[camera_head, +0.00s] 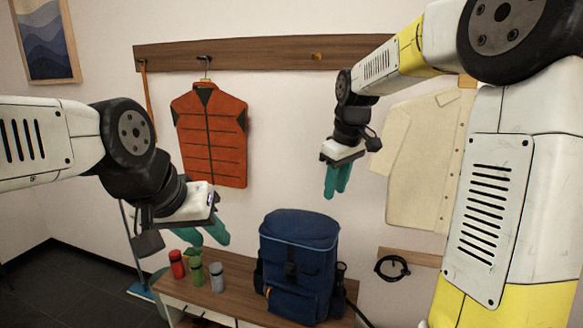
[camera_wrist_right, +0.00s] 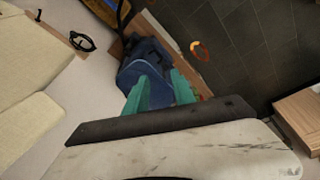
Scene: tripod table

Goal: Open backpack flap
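The dark blue backpack (camera_head: 305,268) stands upright on the wooden bench. Its top flap (camera_head: 300,229) lies down over the front, with a dark strap and buckle (camera_head: 290,268) at the middle. My right gripper (camera_head: 337,190) is open and empty in the air above the backpack, pointing down. In the right wrist view the backpack (camera_wrist_right: 146,55) shows beyond and between the parted teal fingers (camera_wrist_right: 160,95), not touched. My left gripper (camera_head: 206,240) hangs left of the backpack, above the bottles, with its teal fingers apart and nothing visible between them.
Red (camera_head: 177,264), green (camera_head: 197,271) and grey (camera_head: 217,277) bottles stand on the bench (camera_head: 240,277) left of the backpack. An orange vest (camera_head: 211,135) and a cream shirt (camera_head: 425,160) hang behind. A black loop (camera_head: 392,268) hangs at the right.

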